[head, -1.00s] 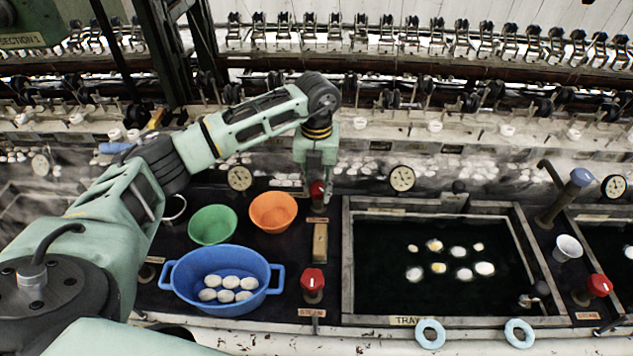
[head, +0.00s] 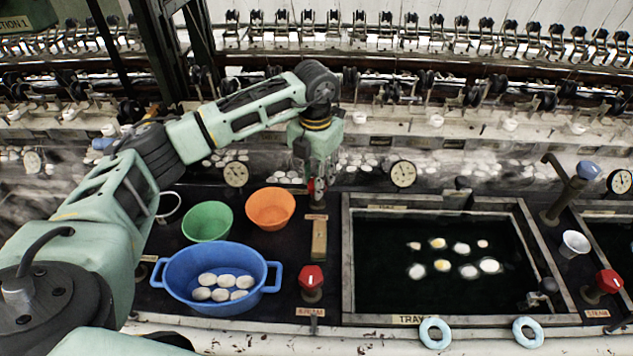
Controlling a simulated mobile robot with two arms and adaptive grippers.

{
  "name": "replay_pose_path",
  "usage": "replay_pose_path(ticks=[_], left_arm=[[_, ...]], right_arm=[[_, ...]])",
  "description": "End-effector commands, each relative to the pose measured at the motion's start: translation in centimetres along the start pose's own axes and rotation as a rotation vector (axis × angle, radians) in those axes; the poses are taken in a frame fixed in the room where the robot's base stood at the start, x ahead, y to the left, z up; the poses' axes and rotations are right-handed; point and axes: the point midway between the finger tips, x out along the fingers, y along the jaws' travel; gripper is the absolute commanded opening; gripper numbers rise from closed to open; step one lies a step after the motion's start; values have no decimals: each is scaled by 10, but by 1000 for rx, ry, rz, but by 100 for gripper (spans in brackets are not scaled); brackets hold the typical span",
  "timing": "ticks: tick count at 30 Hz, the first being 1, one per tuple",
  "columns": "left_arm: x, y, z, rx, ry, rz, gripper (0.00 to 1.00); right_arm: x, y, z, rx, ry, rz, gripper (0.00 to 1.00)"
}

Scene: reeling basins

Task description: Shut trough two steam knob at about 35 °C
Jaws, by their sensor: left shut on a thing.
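My left gripper (head: 317,176) reaches down from the left arm onto a red knob (head: 318,194) behind a small wooden block. It is shut on this knob, whose top is partly hidden by the fingers. A front red knob (head: 311,277) with a white mark stands upright over a STEAM label, left of the middle trough (head: 347,265). Another red knob (head: 608,281) with a STEAM label stands right of that trough. A round dial gauge (head: 403,174) is behind the trough; its reading is too small to tell. My right gripper is not in view.
A blue basin (head: 175,270) of white cocoons, a green bowl (head: 207,222) and an orange bowl (head: 270,208) stand left of the knobs. A blue-topped lever (head: 588,170) and a white cup (head: 574,243) are at right. Two pale blue rings (head: 435,333) hang at the front edge.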

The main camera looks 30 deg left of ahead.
Motion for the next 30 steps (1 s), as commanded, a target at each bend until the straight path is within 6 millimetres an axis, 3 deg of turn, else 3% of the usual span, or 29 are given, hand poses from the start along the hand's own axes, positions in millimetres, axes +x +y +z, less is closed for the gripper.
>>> replay_pose_path(ticks=[12,30], left_arm=[[1,6,1,230,3,12,3],[-1,6,2,282,1,11,3]], right_arm=[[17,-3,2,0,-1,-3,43],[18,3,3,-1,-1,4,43]])
